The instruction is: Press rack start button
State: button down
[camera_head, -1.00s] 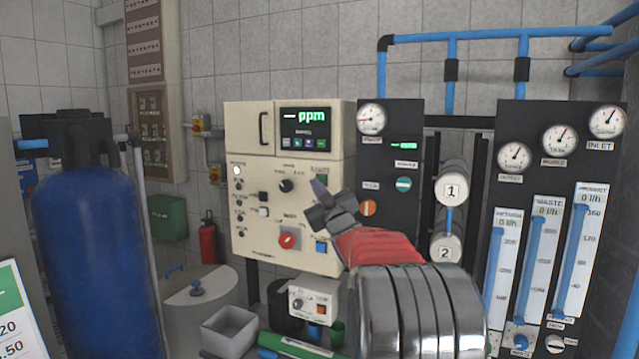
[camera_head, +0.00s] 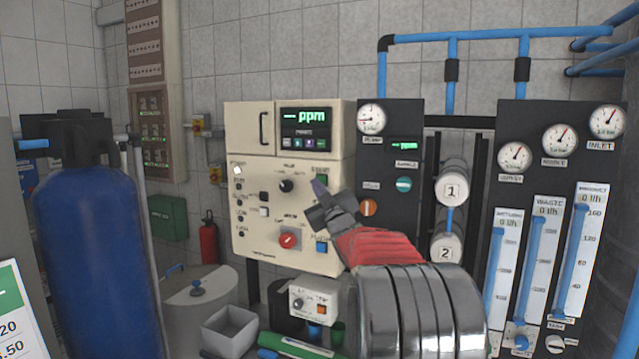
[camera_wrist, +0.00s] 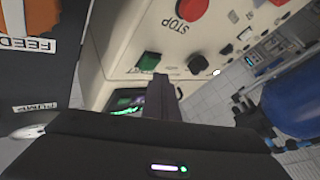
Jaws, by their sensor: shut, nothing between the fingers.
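A cream rack control panel (camera_head: 262,215) stands at the middle of the head view. A green button (camera_head: 321,171) sits at its upper right; it also shows in the wrist view (camera_wrist: 149,62). My gripper (camera_head: 319,187) is shut and empty in front of the panel's right side, its tip just below the green button in the head view. In the wrist view the closed fingers (camera_wrist: 162,88) lie right beside the green button. I cannot tell whether they touch it. A red round button marked STOP (camera_wrist: 193,8) shows in the wrist view.
A red knob (camera_head: 288,240) and a blue button (camera_head: 321,246) are lower on the panel. A dark gauge panel (camera_head: 375,140) adjoins on the right. A blue tank (camera_head: 95,250) stands at the left. A grey bin (camera_head: 229,330) and a small control box (camera_head: 314,303) are below.

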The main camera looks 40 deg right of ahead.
jog(key=shift+d, duration=0.1)
jog(key=shift+w+d, duration=0.3)
jog(key=shift+w+d, duration=0.2)
jog(key=shift+d, duration=0.15)
dwell(1.2)
jog(key=shift+a, duration=0.1)
jog(key=shift+s+a, duration=0.45)
jog(key=shift+a, duration=0.2)
dwell(0.4)
jog(key=a, duration=0.1)
jog(key=s+a, duration=0.1)
jog(key=a, duration=0.1)
jog(key=s+a, duration=0.1)
jog(key=shift+s+a, duration=0.15)
jog(key=shift+s, duration=0.1)
dwell(0.9)
